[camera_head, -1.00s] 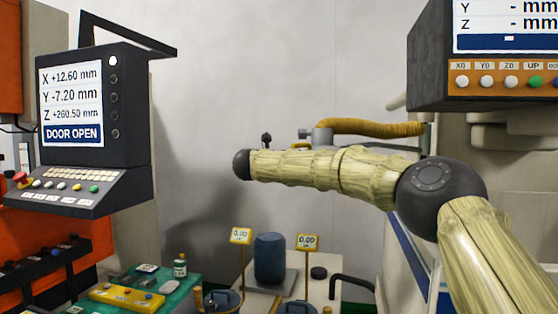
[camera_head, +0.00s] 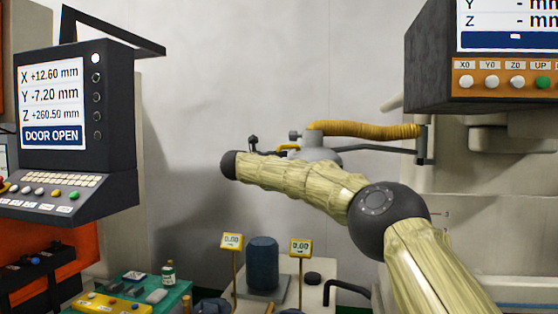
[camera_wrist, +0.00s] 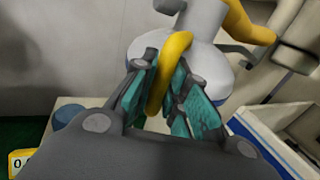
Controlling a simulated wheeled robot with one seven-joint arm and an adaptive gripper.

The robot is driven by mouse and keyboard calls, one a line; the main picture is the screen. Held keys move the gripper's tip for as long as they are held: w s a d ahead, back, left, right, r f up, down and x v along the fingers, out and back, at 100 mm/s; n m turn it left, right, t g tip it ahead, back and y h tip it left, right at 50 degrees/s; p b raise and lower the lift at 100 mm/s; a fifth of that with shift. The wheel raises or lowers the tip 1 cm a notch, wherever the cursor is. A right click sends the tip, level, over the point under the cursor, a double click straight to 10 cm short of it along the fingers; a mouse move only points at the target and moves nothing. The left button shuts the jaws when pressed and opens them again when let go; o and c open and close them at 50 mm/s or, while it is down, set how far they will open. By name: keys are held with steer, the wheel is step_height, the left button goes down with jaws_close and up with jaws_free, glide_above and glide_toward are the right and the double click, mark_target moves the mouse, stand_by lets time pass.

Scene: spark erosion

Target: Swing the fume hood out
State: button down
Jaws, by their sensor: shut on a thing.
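The fume hood (camera_head: 318,142) is a pale grey dome on a dark swing arm (camera_head: 378,148), with a ribbed yellow-orange hose (camera_head: 370,129) leading to it from the right. It has a yellow handle (camera_head: 289,147). In the wrist view the hood (camera_wrist: 207,58) is just beyond my gripper (camera_wrist: 165,95), and the yellow handle (camera_wrist: 176,48) runs between the teal finger pads. My gripper is shut on this handle. In the head view my fingers are mostly hidden behind my own wrist, which covers the hood's lower left part.
A control console (camera_head: 70,125) reading DOOR OPEN hangs at the left. A second panel (camera_head: 505,85) hangs at the upper right. Below are a dark blue cylinder (camera_head: 262,262), yellow gauges (camera_head: 301,249) and a green bench (camera_head: 180,292). The pale wall (camera_head: 270,60) behind is bare.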

steer(key=c, duration=1.4)
jaws_free()
steer(key=shift+w+d, duration=0.1)
steer(key=shift+d, duration=0.2)
steer(key=shift+a, duration=0.35)
steer(key=v, duration=1.2)
steer(key=shift+d, duration=0.1)
